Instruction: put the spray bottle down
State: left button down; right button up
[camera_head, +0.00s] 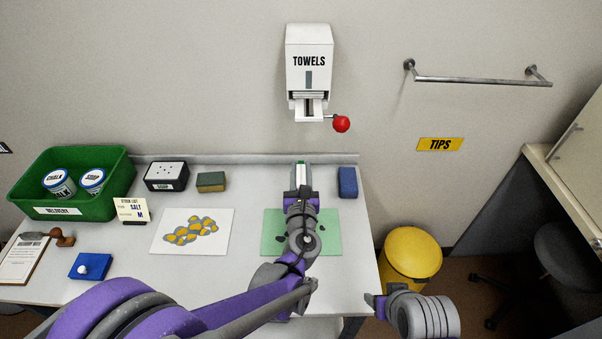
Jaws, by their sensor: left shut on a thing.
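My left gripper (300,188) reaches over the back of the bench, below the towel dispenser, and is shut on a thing. Only a small white and green part of what seems to be the spray bottle (300,163) shows beyond the fingers. My wrist hides the rest, so I cannot tell whether its base touches the bench. A green mat (272,225) with dark spots lies under my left wrist. My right gripper (373,304) is low at the right, off the bench's front right corner; its jaw opening is not clear.
On the bench (250,182) are a blue sponge (348,182), a yellow-green sponge (211,182), a dark box (166,176), a picture card (165,240) and a green crate (115,165) with cans. A towel dispenser (309,45) hangs above. A yellow bin (411,250) stands right.

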pick_arm(q)
jog(key=shift+f, duration=0.15)
jog(key=shift+f, duration=0.15)
jog(key=c, duration=0.6)
grip_release()
jog(key=shift+c, duration=0.2)
